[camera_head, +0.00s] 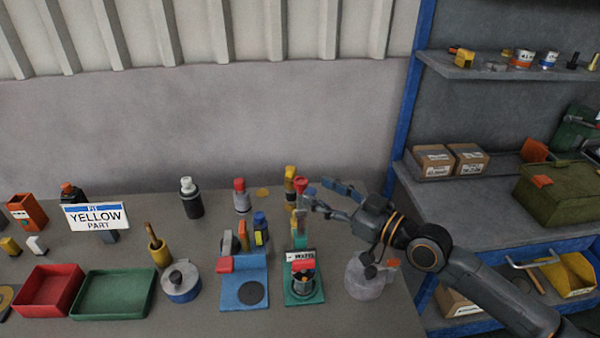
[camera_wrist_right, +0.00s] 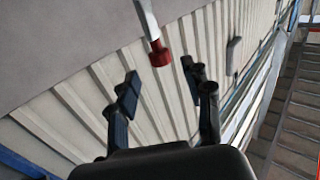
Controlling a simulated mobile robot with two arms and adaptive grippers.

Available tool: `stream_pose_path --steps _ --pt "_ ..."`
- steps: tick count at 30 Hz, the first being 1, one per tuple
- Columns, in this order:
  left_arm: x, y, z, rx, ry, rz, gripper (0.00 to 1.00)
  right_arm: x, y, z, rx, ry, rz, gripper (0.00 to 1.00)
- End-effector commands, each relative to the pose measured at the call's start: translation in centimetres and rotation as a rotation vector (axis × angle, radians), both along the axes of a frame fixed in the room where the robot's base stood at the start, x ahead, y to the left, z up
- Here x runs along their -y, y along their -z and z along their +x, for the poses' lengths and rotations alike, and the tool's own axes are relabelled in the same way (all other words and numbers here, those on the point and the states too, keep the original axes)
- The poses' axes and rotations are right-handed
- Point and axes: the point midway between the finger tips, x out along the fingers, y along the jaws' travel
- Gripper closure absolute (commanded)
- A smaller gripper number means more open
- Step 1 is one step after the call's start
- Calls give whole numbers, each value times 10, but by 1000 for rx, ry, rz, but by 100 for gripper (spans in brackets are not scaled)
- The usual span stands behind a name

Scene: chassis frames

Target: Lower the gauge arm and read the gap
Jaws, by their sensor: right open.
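A gauge stand with a green base (camera_head: 304,292) sits on the bench, with a dark round part under its labelled plate. An upright arm rises behind it with a red knob (camera_head: 301,184) on top. In the right wrist view the red knob (camera_wrist_right: 159,54) sits at the end of a pale lever (camera_wrist_right: 146,18), ahead of and roughly between the fingertips. My right gripper (camera_head: 322,196) is open, just right of the knob; its fingers (camera_wrist_right: 162,82) do not close on anything. Contact cannot be told. My left gripper is not in view. No gap reading is legible.
A blue fixture (camera_head: 256,270) with a red block stands left of the gauge, and a grey lidded pot (camera_head: 366,282) stands right, below my arm. Red (camera_head: 48,291) and green (camera_head: 113,294) trays and a "YELLOW PART" sign (camera_head: 96,217) are at left. Blue-framed shelving (camera_head: 408,100) is at right.

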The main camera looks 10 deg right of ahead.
Motion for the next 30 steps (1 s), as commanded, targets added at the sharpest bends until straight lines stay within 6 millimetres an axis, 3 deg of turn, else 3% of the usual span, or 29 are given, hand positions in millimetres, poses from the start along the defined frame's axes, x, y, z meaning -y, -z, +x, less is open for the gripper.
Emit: stream_pose_path --steps 1,9,22,30 --pt "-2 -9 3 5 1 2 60 -10 -6 7 0 -3 4 50" --pt "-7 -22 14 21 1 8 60 -38 -2 37 0 -1 0 50" --pt "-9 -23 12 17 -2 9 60 -45 0 44 1 -1 -2 50" --pt "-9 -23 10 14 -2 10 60 -45 0 44 0 -1 -1 100"
